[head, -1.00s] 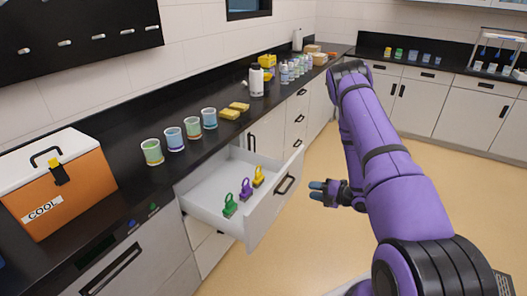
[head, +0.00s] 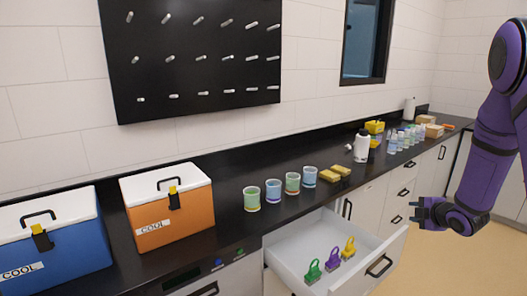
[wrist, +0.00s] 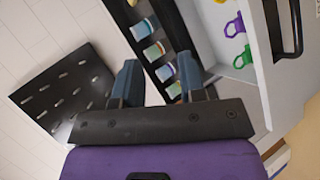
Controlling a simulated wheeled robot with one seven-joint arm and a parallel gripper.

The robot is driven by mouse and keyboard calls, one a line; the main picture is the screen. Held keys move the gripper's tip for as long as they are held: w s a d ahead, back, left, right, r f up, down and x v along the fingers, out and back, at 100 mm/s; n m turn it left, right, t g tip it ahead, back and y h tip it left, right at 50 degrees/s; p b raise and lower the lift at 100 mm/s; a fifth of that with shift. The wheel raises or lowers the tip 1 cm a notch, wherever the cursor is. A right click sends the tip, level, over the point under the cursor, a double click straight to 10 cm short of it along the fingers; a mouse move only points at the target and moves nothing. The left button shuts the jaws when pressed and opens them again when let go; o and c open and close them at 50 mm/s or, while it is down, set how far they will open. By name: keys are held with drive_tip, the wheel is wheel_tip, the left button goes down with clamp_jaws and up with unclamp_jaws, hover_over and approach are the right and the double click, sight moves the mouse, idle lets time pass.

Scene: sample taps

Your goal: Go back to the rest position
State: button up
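My gripper (head: 428,211) is at the right in the head view, in front of the cabinets and to the right of the open drawer, on my raised purple arm. In the wrist view its two fingers (wrist: 158,88) stand apart with nothing between them, so it is open and empty. The open drawer (head: 288,262) holds a green clip-like tap (head: 313,271), a purple one (head: 331,259) and a yellow one (head: 349,248). The green and purple ones also show in the wrist view, at the upper right.
A black pegboard (head: 190,55) hangs on the wall. The open drawer juts out; the floor at the lower right is clear.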

drive_tip(key=s+a+r+m+g+h, duration=0.1)
drive_tip(key=s+a+r+m, duration=0.2)
drive_tip(key=r, duration=0.4)
drive_tip(key=s+a+r+m+g+h, duration=0.1)
drive_tip(key=s+r+m+h, duration=0.1)
drive_tip(key=s+r+m, duration=0.3)
drive_tip(key=s+a+r+m+h, duration=0.1)
drive_tip(key=s+a+r+m, duration=0.15)
drive_tip(key=r, duration=0.55)
drive_tip(key=s+a+r+m+g, duration=0.1)
drive_tip(key=s+a, duration=0.3)
drive_tip(key=s, duration=0.5)
drive_tip(key=s+a+r+m+g+y, duration=0.1)
drive_tip(key=s+a+r+m+g, duration=0.1)
drive_tip(key=s, duration=0.7)
drive_tip(key=s+a+r+m+g+y, duration=0.1)
drive_tip(key=s+a+r+m, duration=0.2)
drive_tip(key=s, duration=0.6)
drive_tip(key=a+m, duration=0.1)
drive_tip(key=a, duration=0.1)
drive_tip(key=shift+a+m+g, duration=0.35)
drive_tip(key=shift+g, duration=0.05)
